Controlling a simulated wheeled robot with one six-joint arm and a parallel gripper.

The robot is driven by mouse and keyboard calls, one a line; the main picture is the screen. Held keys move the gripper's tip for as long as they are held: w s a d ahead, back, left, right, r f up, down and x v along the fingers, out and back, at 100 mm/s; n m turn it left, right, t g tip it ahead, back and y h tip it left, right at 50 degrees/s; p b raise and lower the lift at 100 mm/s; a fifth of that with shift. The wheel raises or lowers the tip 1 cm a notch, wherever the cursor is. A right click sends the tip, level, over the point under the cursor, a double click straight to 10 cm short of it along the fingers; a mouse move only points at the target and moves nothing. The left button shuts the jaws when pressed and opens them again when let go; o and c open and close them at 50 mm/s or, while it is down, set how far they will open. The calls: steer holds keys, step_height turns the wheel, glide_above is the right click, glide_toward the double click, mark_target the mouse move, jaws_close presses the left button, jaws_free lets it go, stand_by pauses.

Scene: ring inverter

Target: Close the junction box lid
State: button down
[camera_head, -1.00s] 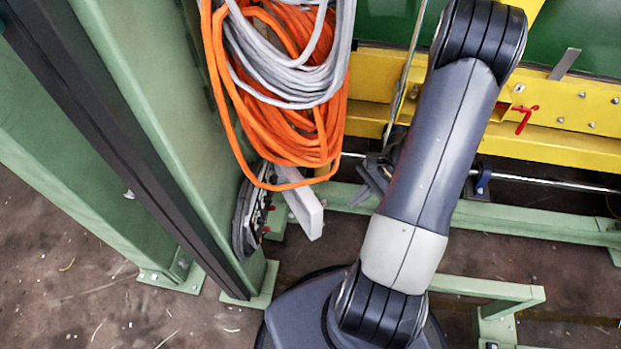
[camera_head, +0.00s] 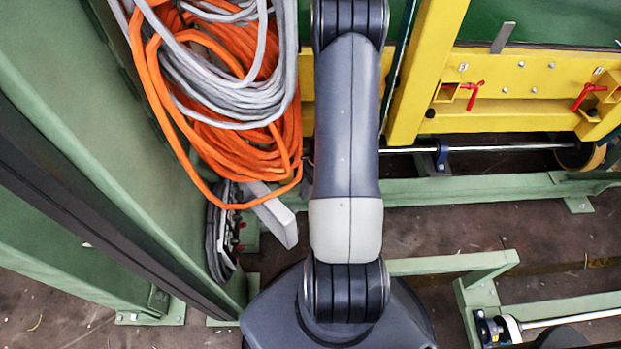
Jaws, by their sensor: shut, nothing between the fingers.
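A dark box-like part (camera_head: 222,235) with small red pieces, possibly the junction box, is mounted on the side of the green post, left of my arm. A pale grey-white plate (camera_head: 277,222), possibly its lid, sticks out at an angle beside it. I cannot tell how the plate joins the box. Orange and grey cable coils hang over the upper part of both. My gripper is not visible now; my arm stands upright in the middle of the view and hides what is behind it.
Coiled orange cable (camera_head: 235,155) and grey cable (camera_head: 235,75) hang left of my arm. A green post (camera_head: 130,150) stands at the left. Yellow framework (camera_head: 520,115) with red handles, a shiny rod (camera_head: 490,148) and green floor rails (camera_head: 470,192) lie to the right.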

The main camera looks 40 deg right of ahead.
steer(key=shift+a, duration=2.05)
steer(key=shift+s, duration=0.1)
